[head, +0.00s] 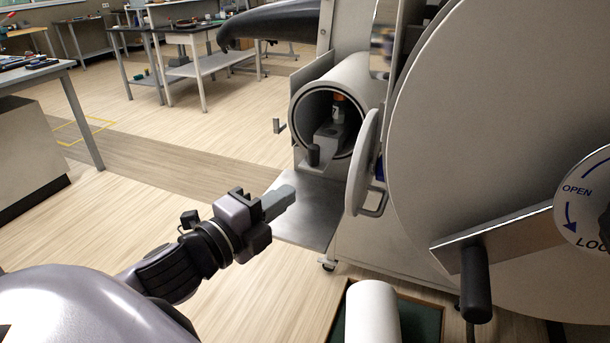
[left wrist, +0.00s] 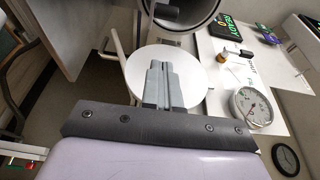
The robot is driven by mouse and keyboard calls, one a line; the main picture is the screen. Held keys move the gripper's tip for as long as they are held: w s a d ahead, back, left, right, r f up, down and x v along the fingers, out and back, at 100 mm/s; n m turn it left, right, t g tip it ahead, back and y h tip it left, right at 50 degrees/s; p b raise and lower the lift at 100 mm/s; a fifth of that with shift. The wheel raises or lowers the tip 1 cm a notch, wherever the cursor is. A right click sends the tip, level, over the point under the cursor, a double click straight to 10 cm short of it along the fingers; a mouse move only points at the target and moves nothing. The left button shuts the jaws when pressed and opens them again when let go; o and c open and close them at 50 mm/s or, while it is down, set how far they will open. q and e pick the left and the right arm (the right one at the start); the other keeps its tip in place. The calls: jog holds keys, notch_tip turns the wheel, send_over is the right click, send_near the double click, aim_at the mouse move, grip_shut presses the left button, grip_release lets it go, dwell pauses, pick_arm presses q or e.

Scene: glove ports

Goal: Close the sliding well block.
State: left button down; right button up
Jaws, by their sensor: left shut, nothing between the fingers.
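The well block (head: 328,134) is a grey block inside the open round port tube (head: 298,112). A small vial with an orange top stands at it, and a black knob (head: 313,155) stands at its near end by the tube mouth. In the left wrist view a dark knob (left wrist: 168,13) shows in the round opening at the top. My left gripper (head: 280,202) is shut and empty, below and left of the tube mouth, apart from the block and knob. Its closed fingers also show in the left wrist view (left wrist: 163,82). My right gripper is not in view.
The round port door (head: 362,165) hangs open to the right of the tube mouth. A metal shelf (head: 313,205) lies below it. A large round door with a black handle (head: 475,280) fills the right. A white cylinder (head: 372,312) stands at the bottom.

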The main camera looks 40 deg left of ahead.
pick_arm(q)
jog(key=w+a+p, duration=0.1)
jog(key=w+a, duration=0.1)
jog(key=w, duration=0.7)
jog(key=shift+w, duration=0.35)
jog(key=shift+a, duration=0.2)
